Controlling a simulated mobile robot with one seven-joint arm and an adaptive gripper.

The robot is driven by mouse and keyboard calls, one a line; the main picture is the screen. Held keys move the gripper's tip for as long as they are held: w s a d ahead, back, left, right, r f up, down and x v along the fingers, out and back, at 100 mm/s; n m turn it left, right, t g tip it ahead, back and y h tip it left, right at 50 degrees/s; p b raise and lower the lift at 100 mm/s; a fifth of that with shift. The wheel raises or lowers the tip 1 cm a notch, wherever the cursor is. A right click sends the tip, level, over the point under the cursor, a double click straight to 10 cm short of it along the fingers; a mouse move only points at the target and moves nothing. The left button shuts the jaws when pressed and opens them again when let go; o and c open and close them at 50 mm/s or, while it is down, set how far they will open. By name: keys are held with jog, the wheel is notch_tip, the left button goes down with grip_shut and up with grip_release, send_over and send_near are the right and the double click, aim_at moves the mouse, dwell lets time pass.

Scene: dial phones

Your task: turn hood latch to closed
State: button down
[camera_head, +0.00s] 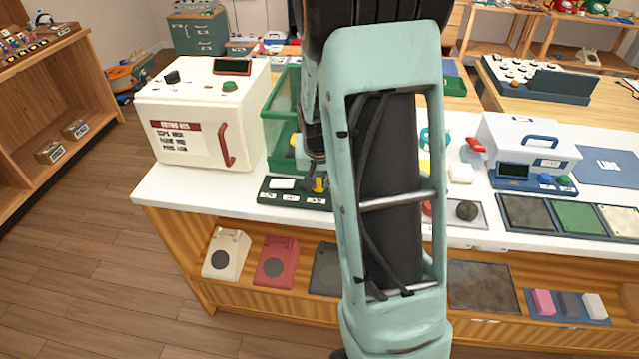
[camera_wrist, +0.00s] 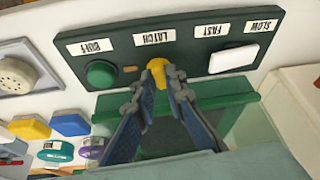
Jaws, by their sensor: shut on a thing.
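The hood latch is a small yellow knob (camera_wrist: 156,67) under the LATCH label on a dark green panel (camera_wrist: 120,61). The hood is a green-framed clear box (camera_head: 285,92) behind the panel, partly hidden by my arm. The fingertips cover part of the latch, so its exact angle is hard to tell.
A green round button (camera_wrist: 101,74) and a white rocker switch (camera_wrist: 233,59) flank the latch on the panel. A cream box with a red handle (camera_head: 202,115) stands left of the hood. Blue, yellow and purple pieces lie near the wrist view's left edge.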

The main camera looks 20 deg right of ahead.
jog(key=shift+a+m, duration=0.1)
jog(key=shift+m, duration=0.5)
jog(key=shift+m+g+h, duration=0.3)
jog(key=shift+m, duration=0.1)
jog(key=c, duration=2)
grip_release()
jog(key=shift+r, duration=0.1)
jog(key=v, duration=1.1)
jog(key=shift+s+a+r, duration=0.1)
jog(key=shift+s+r, duration=0.05)
jog(key=shift+r, duration=0.2)
